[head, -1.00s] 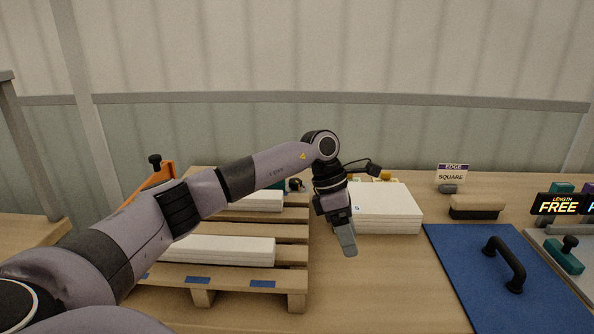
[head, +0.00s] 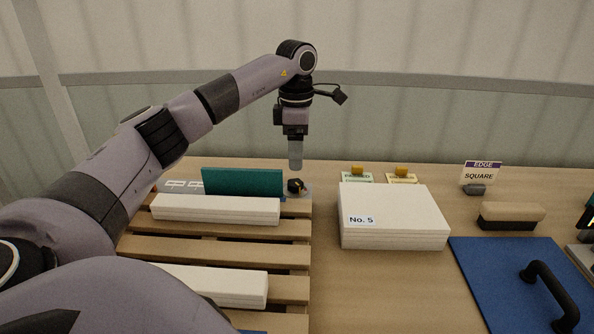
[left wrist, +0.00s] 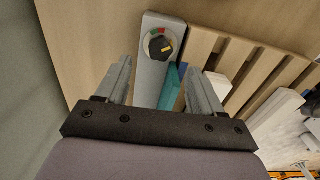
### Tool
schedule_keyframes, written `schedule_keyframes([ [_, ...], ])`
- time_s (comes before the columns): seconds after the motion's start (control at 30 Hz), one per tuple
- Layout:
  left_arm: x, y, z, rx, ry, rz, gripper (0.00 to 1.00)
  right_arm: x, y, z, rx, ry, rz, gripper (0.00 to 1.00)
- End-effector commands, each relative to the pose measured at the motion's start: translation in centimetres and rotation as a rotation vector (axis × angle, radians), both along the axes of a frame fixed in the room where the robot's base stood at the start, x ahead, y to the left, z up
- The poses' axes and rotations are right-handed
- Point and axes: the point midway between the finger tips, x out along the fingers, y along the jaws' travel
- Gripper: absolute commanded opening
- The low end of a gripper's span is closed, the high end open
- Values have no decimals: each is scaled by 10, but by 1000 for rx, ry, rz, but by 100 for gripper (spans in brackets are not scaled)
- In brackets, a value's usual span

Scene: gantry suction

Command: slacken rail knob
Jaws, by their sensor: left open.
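The rail knob (head: 296,186) is a small dark round knob at the right end of a grey rail, at the back of the pallet. In the left wrist view the knob (left wrist: 160,45) has a yellow pointer mark and a red and green scale above it on the grey plate (left wrist: 151,84). My left gripper (head: 295,166) points down above the knob, apart from it. In the left wrist view its two fingers (left wrist: 160,82) are spread, with the knob beyond the tips and between their lines. My right gripper is not in view.
A teal fence (head: 243,182) stands just left of the knob. White boards (head: 215,209) lie on the slatted wooden pallet (head: 290,256). A white stack (head: 392,213) labelled No. 5 stands to the right, before two small yellow-topped tags. A blue mat (head: 500,290) with a black handle lies further right.

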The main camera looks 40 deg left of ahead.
Motion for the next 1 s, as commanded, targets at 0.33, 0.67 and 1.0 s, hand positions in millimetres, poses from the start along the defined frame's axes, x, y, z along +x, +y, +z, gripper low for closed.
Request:
schedule_keyframes([
  [0.33, -1, 0, -49, 0, 4, 0, 67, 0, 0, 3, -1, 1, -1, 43],
  [0.67, -1, 0, -69, -1, 1, 0, 67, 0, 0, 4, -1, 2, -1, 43],
  [1.0, -1, 0, -69, -1, 1, 0, 11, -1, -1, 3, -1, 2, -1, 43],
])
